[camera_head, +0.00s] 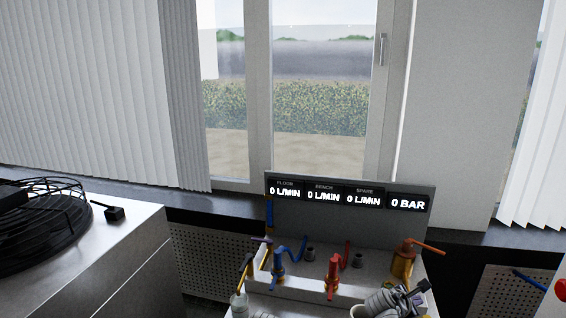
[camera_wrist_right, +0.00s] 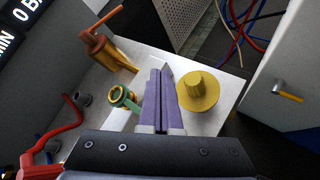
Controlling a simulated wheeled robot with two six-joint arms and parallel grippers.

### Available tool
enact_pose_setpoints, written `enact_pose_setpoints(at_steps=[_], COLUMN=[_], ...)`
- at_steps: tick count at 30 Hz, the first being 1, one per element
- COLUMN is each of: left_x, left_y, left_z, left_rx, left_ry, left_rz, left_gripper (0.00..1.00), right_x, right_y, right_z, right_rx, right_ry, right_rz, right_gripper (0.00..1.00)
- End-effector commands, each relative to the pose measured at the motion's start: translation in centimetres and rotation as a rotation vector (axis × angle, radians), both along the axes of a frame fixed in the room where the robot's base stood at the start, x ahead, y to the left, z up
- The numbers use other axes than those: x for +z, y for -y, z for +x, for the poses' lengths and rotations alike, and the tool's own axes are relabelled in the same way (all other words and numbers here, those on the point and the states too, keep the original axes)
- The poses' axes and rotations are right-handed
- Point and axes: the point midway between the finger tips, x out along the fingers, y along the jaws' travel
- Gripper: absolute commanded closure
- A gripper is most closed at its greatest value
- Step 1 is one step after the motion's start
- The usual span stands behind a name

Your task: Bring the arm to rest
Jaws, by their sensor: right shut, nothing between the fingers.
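My right gripper (camera_head: 418,299) is at the lower right of the head view, low over the bench with the valves. In the right wrist view its two purple fingers (camera_wrist_right: 160,75) are pressed together with nothing between them. They point over the light bench top (camera_wrist_right: 226,98), between a yellow flanged knob (camera_wrist_right: 198,90) and a small green-and-brass fitting (camera_wrist_right: 122,97). I cannot tell how high the fingertips are above the surface. My left gripper is not in view.
A brass valve with an orange lever (camera_head: 403,262), a red valve (camera_head: 333,275) and a blue valve (camera_head: 279,264) stand on the bench below a display panel (camera_head: 350,196). A white cabinet (camera_wrist_right: 285,75) and loose cables (camera_wrist_right: 250,25) lie beyond the bench.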

Motion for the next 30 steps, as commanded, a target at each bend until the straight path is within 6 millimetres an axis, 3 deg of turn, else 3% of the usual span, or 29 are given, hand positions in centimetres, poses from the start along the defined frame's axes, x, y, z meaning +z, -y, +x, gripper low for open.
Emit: enact_pose_setpoints(at_steps=[5,7,12,15,21,28,29,30], left_x=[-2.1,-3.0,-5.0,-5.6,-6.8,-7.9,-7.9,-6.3], left_y=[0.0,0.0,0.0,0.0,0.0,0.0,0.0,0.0], left_z=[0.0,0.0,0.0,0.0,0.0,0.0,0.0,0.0], left_rx=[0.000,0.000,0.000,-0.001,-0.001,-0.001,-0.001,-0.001], left_ry=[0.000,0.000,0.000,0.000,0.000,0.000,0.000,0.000], left_rz=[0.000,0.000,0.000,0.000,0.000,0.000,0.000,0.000], left_gripper=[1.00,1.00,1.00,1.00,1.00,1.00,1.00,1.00], right_x=[-5.1,-7.6,-12.8,-14.5,-16.7,-18.3,-18.3,-16.7], right_y=[-5.9,-9.3,-17.7,-21.2,-26.4,-30.8,-31.3,-31.0], right_z=[-1.6,-2.8,-7.0,-9.1,-13.0,-17.1,-17.6,-17.3], right_rx=[-0.163,-0.270,-0.580,-0.730,-0.966,-1.191,-1.216,-1.212], right_ry=[0.096,0.129,0.157,0.149,0.115,0.070,0.066,0.071], right_rz=[0.284,0.431,0.741,0.841,0.945,0.985,0.985,0.984], right_gripper=[1.00,1.00,1.00,1.00,1.00,1.00,1.00,1.00])
